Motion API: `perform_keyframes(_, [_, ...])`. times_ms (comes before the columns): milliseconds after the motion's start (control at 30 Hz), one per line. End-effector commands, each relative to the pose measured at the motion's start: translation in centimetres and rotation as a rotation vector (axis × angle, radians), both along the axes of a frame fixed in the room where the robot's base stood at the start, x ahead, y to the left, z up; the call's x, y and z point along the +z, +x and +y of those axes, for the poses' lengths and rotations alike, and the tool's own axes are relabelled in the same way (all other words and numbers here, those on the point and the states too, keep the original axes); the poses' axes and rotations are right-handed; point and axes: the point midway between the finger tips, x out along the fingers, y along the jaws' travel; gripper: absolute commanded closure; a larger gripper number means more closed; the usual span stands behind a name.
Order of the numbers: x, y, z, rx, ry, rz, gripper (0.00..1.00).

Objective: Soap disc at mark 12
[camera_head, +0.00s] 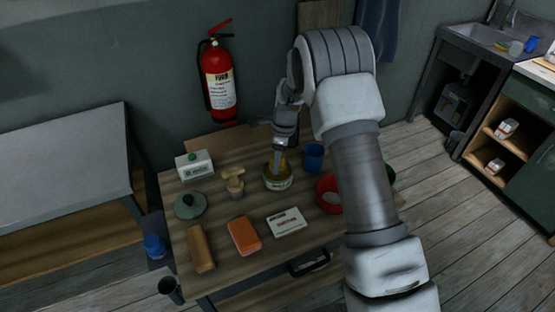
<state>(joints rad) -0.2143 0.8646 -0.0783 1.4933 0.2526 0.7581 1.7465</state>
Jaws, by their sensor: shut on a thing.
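A round tin (278,184) with a pale label and dark rim stands upright on the wooden table, near the middle of its back half. Tan material, apparently the soap disc (284,163), shows at its mouth. My gripper (278,165) points down at the tin's mouth, its fingers shut on this tan piece. The fingers hide part of the tan piece and the tin's inside. The view is too small to show any marks or numbers.
A blue cup (314,157) stands close right of the tin, a wooden tool (234,184) close left. A white box (290,222), orange block (243,235) and red bowl (325,198) lie in front. My arm hides the table's right side.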

Motion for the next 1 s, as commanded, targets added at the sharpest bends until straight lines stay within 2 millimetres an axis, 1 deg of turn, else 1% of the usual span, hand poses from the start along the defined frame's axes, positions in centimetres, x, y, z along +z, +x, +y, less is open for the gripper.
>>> perform_keyframes(1000, [-1.0, 0.0, 0.0, 0.000, 0.000, 0.000, 0.79])
